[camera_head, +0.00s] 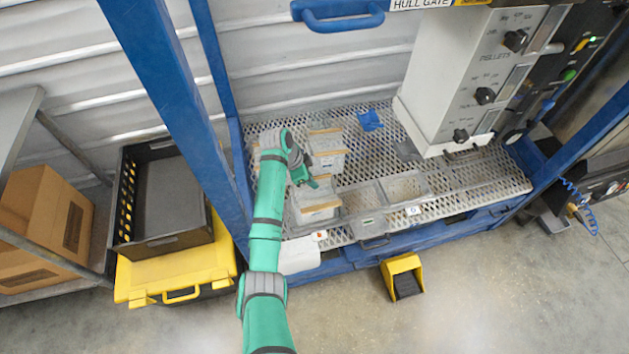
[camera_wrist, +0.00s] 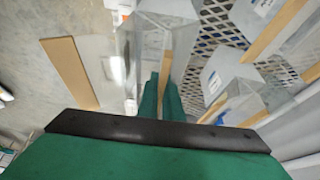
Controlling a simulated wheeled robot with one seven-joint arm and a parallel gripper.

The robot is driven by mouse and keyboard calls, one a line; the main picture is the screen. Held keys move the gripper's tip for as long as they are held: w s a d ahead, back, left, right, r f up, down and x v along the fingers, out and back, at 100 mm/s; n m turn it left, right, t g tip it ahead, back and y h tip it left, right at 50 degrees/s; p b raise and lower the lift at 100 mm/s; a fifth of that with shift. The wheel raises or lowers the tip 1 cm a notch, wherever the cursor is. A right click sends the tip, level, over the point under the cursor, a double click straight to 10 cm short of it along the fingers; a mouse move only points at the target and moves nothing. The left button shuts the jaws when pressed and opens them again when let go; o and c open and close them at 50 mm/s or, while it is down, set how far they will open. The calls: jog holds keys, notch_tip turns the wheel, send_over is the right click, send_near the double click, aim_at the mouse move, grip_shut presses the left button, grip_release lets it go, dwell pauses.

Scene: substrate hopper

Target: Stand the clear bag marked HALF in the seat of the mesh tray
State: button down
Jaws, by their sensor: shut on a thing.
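My gripper (camera_head: 311,183) is over the left part of the mesh tray (camera_head: 505,178), beside a clear bag (camera_head: 314,200) with a tan top strip. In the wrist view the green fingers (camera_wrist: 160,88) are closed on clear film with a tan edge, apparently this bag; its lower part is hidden. I cannot read a HALF mark on it. Another clear bag (camera_head: 327,158) with a pale label and tan strip stands behind, also clear in the wrist view (camera_wrist: 232,72). Rectangular framed seats, one at centre (camera_head: 405,187), line the tray's front; they look empty.
A grey-white hopper housing (camera_head: 450,80) with knobs overhangs the tray's right side. A blue post (camera_head: 175,90) rises at left. A blue item (camera_head: 370,120) lies at the tray's back. A yellow case (camera_head: 150,280) and yellow foot pedal (camera_head: 403,275) are on the floor.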

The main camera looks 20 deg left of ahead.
jog(key=c, duration=1.9)
grip_release()
jog(key=shift+o, duration=0.2)
jog(key=shift+r, duration=0.1)
